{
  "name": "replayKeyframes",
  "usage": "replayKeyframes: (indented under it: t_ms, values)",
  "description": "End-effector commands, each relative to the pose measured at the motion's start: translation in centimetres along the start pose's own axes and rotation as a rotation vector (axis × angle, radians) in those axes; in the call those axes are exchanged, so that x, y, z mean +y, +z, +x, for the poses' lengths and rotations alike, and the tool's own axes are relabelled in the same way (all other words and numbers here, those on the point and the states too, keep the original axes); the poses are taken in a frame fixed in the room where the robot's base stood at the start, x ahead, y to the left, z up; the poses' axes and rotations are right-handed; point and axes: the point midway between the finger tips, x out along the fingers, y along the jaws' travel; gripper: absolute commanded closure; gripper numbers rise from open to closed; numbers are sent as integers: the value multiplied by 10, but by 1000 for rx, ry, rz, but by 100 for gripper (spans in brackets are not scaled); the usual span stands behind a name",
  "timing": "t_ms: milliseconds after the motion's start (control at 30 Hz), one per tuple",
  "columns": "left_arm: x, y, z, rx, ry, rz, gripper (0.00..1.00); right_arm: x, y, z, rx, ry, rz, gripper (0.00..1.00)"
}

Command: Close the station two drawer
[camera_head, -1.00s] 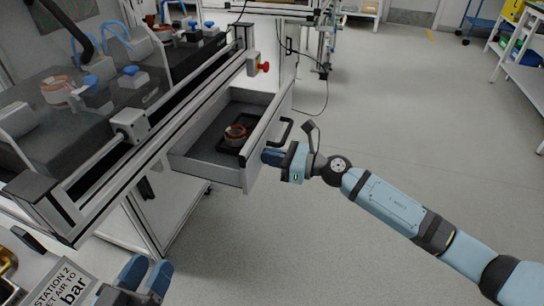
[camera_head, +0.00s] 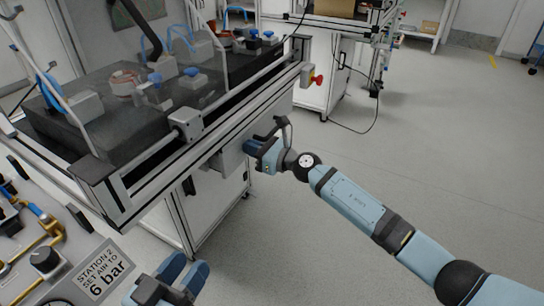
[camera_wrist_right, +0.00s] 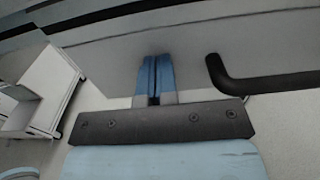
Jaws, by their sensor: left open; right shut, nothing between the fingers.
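The station two drawer is a grey drawer (camera_head: 229,160) under the bench edge in the head view. Its front lies close under the bench and its inside is hidden; I cannot tell whether it is fully flush. My right gripper (camera_head: 250,147) is shut and empty, with its blue fingertips at the drawer front. In the right wrist view the shut fingers (camera_wrist_right: 153,62) point at the grey drawer front (camera_wrist_right: 195,50), beside its black handle (camera_wrist_right: 262,82), not around it. My left gripper (camera_head: 183,268) is open and empty at the bottom, away from the drawer.
The bench carries a transparent-covered machine (camera_head: 125,95) above the drawer. A red emergency button (camera_head: 317,80) sticks out at its corner. A control panel with a "STATION 2" label (camera_head: 100,270) stands at lower left. The floor (camera_head: 440,150) to the right is clear.

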Motion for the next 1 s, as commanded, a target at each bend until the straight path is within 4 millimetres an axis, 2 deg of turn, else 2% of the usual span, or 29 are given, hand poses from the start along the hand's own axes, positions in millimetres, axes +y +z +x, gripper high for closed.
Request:
replayKeyframes:
  t_ms: [100,333,800,1000]
  values:
    - [-2,3,3,-8,4,5,57,0,-1,17,-1,1,0,100]
    - [-2,5,3,-26,8,7,57,0,0,32,0,0,0,100]
    - [-3,8,1,-35,10,11,57,-1,4,35,-6,-3,-1,100]
    - [-3,11,2,-41,9,7,57,-7,3,27,-7,-3,-2,100]
